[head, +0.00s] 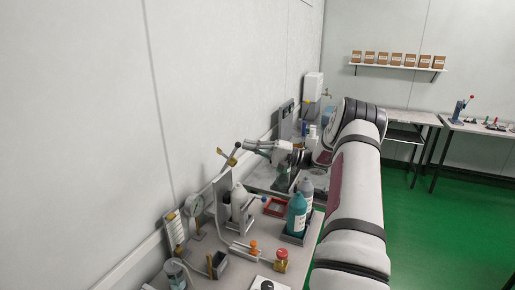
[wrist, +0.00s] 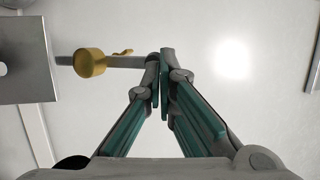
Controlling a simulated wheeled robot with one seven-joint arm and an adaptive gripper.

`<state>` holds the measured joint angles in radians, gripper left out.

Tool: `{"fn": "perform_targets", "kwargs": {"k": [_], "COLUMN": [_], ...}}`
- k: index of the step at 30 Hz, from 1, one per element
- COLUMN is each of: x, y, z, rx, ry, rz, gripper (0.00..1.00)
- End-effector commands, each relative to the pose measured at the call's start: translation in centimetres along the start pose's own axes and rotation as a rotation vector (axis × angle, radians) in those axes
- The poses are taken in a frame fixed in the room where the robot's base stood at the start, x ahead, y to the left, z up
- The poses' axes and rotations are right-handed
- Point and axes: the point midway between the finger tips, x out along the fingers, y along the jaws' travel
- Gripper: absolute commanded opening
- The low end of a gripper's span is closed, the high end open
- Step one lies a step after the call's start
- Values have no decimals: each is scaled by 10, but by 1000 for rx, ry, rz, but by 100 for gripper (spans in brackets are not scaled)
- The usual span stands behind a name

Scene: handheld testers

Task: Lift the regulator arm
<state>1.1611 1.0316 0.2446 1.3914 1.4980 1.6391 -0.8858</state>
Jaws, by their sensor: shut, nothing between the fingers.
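The regulator arm shows in the wrist view as a grey bar with a round brass knob (wrist: 90,62) and a small brass lever, running from a grey plate (wrist: 28,58) at the left. Its right end reaches the tips of my gripper (wrist: 163,65); whether they touch, I cannot tell. The fingers, with green pads, are shut with nothing between them. In the head view, brass parts (head: 232,158) stand at the wall end of the bench, just left of my gripper (head: 244,146). The bar is small there and partly hard to make out.
The wall (head: 80,100) is close on the left. Green floor (head: 440,230) is open at the right.

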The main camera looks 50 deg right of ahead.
Motion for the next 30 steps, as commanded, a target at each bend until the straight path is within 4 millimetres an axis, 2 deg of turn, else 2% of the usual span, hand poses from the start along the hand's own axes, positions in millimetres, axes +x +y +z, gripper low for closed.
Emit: {"fn": "perform_targets", "kwargs": {"k": [11, 23, 30], "x": [1, 11, 24], "y": [-1, -7, -13], "z": [0, -3, -7], "rx": [1, 21, 43], "ry": [0, -2, -3], "rz": [6, 75, 155], "gripper": [0, 0, 0]}}
